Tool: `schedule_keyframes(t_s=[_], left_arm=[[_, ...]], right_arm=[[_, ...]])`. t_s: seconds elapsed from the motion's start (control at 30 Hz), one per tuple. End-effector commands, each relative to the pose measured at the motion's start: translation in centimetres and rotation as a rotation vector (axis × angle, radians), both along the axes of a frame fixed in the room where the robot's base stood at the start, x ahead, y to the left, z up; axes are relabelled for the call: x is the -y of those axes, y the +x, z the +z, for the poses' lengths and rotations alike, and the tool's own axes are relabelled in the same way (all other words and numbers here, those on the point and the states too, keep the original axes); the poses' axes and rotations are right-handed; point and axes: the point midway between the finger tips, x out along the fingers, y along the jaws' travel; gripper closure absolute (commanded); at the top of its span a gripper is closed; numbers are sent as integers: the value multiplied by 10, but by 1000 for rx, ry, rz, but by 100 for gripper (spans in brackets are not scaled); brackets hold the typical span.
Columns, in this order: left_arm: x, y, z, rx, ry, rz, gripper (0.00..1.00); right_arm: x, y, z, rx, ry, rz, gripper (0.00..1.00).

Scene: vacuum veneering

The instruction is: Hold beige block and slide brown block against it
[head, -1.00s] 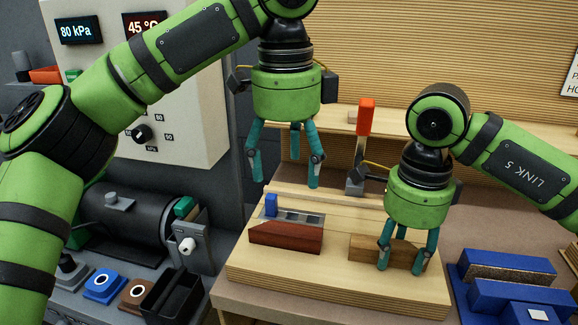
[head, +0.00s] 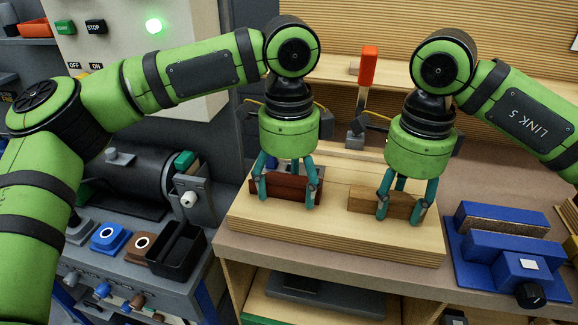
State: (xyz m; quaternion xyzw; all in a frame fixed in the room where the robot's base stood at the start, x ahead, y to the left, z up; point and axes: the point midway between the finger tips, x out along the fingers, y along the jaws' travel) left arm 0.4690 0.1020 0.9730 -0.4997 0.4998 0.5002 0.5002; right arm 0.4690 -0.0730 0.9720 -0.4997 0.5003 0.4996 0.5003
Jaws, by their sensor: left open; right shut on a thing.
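The brown block (head: 290,187), dark reddish, lies on the left part of the light wooden board (head: 330,238). My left gripper (head: 285,200) is open, with its fingers lowered around the brown block. The beige block (head: 363,202) lies on the same board to the right, with a gap between the two blocks. My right gripper (head: 398,215) is shut on the beige block, its fingers hiding part of it.
An upright lever with an orange handle (head: 369,62) stands behind the board. Blue blocks (head: 500,245) stand to the right of it. A black tray (head: 176,252), a black cylinder (head: 125,178) and a control panel with a lit green lamp (head: 153,26) are at the left.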

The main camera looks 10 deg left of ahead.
Motion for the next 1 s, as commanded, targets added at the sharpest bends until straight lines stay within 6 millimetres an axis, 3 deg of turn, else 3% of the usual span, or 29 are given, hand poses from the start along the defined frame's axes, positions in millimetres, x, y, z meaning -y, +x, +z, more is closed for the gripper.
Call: schedule_keyframes(t_s=[0.27, 0.43, 1.0], left_arm=[[0, 0, -2, 0, -1, 0, 26], [0, 0, -2, 0, -1, 0, 88], [0, -1, -2, -2, -1, 0, 88]], right_arm=[[0, 0, 0, 0, 0, 0, 90], [0, 0, 0, 0, 0, 0, 90], [0, 0, 0, 0, 0, 0, 90]])
